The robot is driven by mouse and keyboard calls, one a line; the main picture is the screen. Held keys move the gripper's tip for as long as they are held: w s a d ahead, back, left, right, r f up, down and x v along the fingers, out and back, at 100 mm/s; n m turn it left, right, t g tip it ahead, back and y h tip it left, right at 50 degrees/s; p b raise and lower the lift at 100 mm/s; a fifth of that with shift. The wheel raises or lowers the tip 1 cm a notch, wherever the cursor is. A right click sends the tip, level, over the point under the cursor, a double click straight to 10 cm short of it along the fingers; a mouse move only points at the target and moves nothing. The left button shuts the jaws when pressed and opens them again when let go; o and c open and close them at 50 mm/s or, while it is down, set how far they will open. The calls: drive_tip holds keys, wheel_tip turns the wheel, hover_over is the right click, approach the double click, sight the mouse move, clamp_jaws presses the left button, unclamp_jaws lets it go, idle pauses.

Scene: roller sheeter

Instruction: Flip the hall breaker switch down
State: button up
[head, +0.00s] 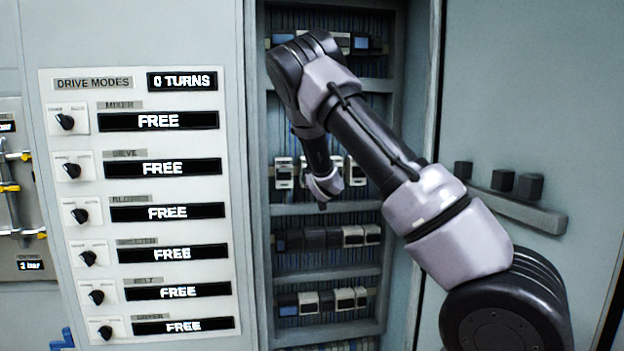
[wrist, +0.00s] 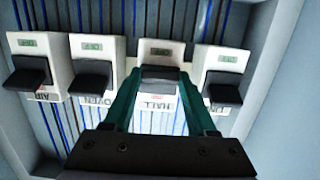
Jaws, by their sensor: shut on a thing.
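The display text is too small to read surely. In the head view, my gripper (head: 322,188) is at the middle breaker row of the open cabinet, and my arm partly hides the breakers there.
Similar breakers flank it closely: one labelled OVEN (wrist: 91,72) and one labelled AIR (wrist: 32,70) to the left, and another (wrist: 222,80) to the right. Cabinet shelves (head: 325,209) lie above and below.

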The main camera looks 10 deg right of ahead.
drive_tip(key=shift+f, duration=0.15)
idle(0.4)
drive_tip(key=o, duration=1.4)
drive_tip(key=shift+c, duration=0.2)
drive_tip(key=s+r, duration=0.1)
drive_tip(key=s, duration=0.9)
drive_tip(key=shift+s, duration=0.35)
drive_tip(key=shift+r, duration=0.15)
